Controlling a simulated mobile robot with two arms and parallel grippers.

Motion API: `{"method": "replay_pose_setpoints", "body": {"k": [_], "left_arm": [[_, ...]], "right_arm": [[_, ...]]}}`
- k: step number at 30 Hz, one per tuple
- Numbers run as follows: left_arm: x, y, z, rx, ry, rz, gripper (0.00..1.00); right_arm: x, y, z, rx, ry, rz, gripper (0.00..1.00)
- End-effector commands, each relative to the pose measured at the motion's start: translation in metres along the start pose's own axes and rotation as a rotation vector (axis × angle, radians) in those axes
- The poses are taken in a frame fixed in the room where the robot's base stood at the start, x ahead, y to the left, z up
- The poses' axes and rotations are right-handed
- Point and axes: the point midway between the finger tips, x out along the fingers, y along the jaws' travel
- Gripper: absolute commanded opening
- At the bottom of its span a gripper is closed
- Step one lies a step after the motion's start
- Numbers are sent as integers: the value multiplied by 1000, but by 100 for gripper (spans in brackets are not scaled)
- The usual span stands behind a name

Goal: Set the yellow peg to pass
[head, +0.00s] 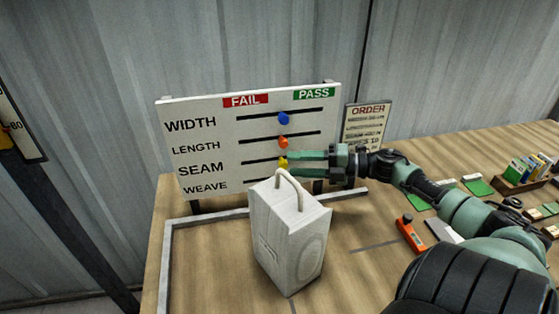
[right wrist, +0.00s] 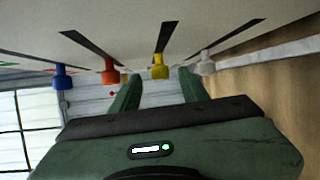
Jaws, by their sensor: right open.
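The white board (head: 210,150) stands at the back of the bench, with FAIL at the left and PASS at the right over its slots. The yellow peg (head: 283,162) sits around the middle of the SEAM slot. It also shows in the right wrist view (right wrist: 160,68). My right gripper (head: 291,164) is open at the yellow peg, its fingers pointing left along the board. In the right wrist view the peg appears between the two fingertips (right wrist: 158,78); I cannot tell whether they touch it. My left gripper is not in view.
A blue peg (head: 283,118) and an orange peg (head: 283,142) sit in the slots above. A grey peg (right wrist: 207,64) is beside the yellow one. A pale sack-shaped block (head: 285,240) stands close in front. An ORDER sign (head: 367,112) is at the right.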

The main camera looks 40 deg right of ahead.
Motion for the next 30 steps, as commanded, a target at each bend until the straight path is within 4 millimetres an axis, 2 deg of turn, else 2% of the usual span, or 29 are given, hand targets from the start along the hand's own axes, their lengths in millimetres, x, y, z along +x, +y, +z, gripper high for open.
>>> {"method": "replay_pose_setpoints", "body": {"k": [3, 9, 20, 24, 25, 30], "left_arm": [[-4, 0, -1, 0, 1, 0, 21], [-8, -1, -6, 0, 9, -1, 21], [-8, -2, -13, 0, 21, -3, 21], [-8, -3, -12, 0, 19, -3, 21], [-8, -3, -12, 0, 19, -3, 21], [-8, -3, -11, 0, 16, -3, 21]], "right_arm": [[19, 3, 1, -3, 0, 3, 44], [39, 1, 0, 0, -1, 2, 44], [44, 0, 0, 1, 0, 0, 44], [44, 0, 0, 1, -1, 0, 5], [44, 0, 0, 1, -1, 0, 0], [44, 0, 0, 0, -1, -1, 0]]}}
